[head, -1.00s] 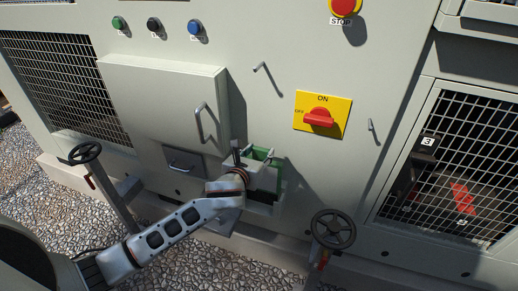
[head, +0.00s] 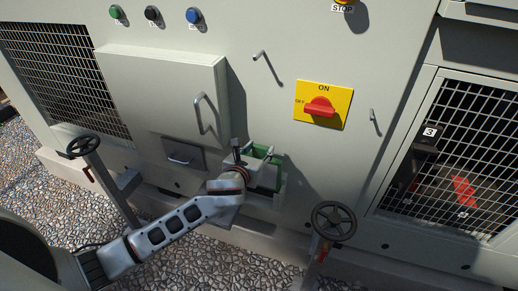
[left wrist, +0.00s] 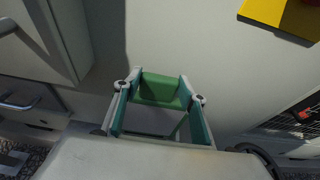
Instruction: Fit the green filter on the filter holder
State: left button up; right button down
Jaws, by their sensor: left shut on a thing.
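The green filter (head: 262,151) is at the front panel of the chiller, low and near the middle of the head view. My left gripper (head: 258,165) is shut on it and hides much of it. In the left wrist view the green filter (left wrist: 160,88) shows between the two fingers (left wrist: 160,100). The filter holder (head: 266,200) appears as a pale ledge on the panel around and below the gripper. It is mostly covered, so I cannot tell whether the filter is seated in it. My right gripper is not in view.
A grey box with a handle (head: 165,95) juts out left of the gripper, above a small drawer (head: 184,155). Handwheels stand at right (head: 334,222) and left (head: 84,146). A yellow plate with a red switch (head: 322,105) is to the upper right.

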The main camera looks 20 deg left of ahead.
pick_arm(q)
notch_tip(320, 180, down, 5)
jog(key=shift+r+b, duration=0.2)
jog(key=shift+b, duration=0.85)
jog(key=shift+f, duration=0.2)
